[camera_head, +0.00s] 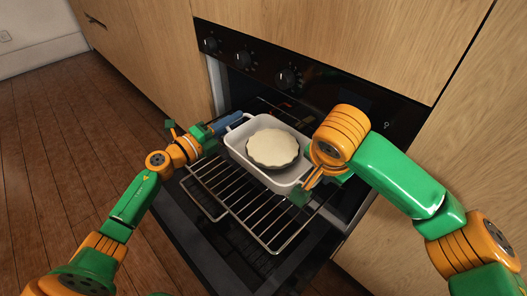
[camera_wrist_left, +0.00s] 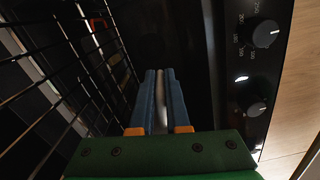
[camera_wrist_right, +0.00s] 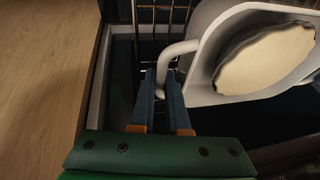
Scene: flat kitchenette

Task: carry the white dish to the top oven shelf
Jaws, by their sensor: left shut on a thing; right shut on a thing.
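The white dish (camera_head: 262,178) is a rectangular dish with looped end handles, at the oven mouth above a pulled-out wire rack (camera_head: 236,202). A pale round pie (camera_head: 272,148) in a dark fluted tin sits in it. My left gripper (camera_head: 233,119) is shut on the dish's left handle; a pale strip shows between its blue fingers in the left wrist view (camera_wrist_left: 160,78). My right gripper (camera_head: 301,190) is at the opposite end, shut on the other handle (camera_wrist_right: 178,50), which shows in the right wrist view. The dish looks roughly level. Whether it touches the rack cannot be told.
The oven door (camera_head: 205,240) hangs open below the rack. The black control panel (camera_head: 330,85) with knobs is just above and behind the dish. Wooden cabinet fronts (camera_head: 350,35) flank the oven. More rack wires (camera_wrist_left: 60,75) and a small orange-red thing (camera_wrist_left: 100,23) show inside.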

